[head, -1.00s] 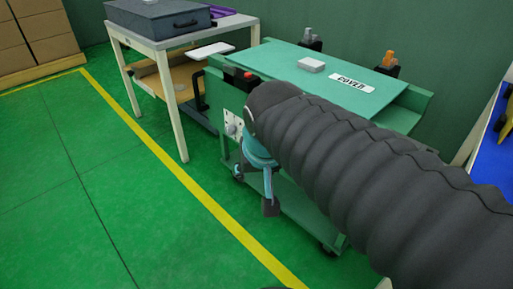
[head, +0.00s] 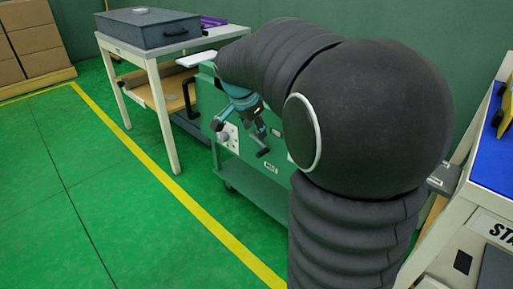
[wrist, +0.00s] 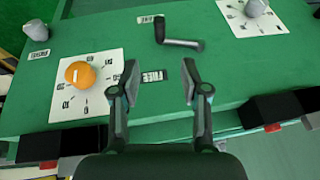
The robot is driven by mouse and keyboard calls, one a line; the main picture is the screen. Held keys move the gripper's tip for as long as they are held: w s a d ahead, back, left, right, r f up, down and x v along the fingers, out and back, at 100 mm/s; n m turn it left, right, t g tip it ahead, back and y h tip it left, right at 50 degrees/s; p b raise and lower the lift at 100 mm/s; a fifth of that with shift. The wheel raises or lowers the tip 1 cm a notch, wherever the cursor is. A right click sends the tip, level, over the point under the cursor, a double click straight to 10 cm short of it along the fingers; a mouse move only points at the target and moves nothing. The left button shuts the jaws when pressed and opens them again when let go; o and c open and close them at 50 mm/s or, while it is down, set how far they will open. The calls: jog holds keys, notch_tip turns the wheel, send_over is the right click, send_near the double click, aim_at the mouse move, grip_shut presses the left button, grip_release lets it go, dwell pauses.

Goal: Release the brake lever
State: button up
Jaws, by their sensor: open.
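The brake lever (wrist: 182,43), a small dark and grey crank, is on the green panel in the wrist view.
The wrist view shows an orange knob (wrist: 80,74) on a white dial plate, a grey knob (wrist: 255,8) on another plate, and a grey knob (wrist: 36,30) at upper left. A table with a dark case (head: 148,28) stands beside the cart. Open green floor lies left.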

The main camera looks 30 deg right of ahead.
aim_at(262, 151)
jog(key=x, duration=1.2)
jog(key=shift+f+b, duration=0.1)
jog(key=shift+b, duration=0.25)
grip_shut()
